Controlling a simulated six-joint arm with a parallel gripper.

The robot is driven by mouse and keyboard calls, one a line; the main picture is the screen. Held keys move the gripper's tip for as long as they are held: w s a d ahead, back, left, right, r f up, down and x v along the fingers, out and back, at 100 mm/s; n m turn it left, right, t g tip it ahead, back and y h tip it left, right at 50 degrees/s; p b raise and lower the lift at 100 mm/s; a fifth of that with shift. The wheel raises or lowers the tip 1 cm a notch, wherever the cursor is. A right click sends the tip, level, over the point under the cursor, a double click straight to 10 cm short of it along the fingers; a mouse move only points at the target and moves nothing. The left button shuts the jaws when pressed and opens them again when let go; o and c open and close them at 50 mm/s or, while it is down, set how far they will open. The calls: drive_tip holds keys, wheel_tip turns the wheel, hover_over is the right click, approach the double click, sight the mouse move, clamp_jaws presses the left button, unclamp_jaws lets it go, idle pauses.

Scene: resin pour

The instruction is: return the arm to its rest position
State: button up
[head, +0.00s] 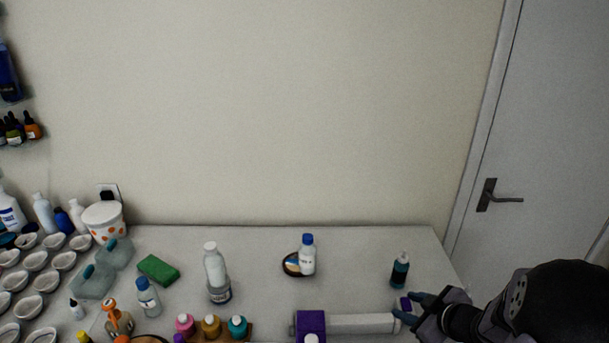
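My gripper (411,307) is at the lower right in the head view, low near the right part of the table. Its two blue fingertips are apart, and I see nothing held between them. My dark arm comes in from the lower right corner.
A white bar (355,324) with a purple block (311,325) lies left of my gripper. A dark teal bottle (400,272) stands behind it. A door (545,130) is at right.

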drive_tip(key=s+a+f+m+g+h, duration=0.1)
drive_tip(key=s+a+m+g, duration=0.3)
drive_tip(key=s, duration=0.6)
drive_tip(key=s+a+m+g+h, duration=0.2)
drive_tip(key=s+a+m+g, duration=0.3)
drive_tip(key=s, duration=0.6)
drive_tip(key=shift+a+f, duration=0.4)
drive_tip(key=shift+a, duration=0.25)
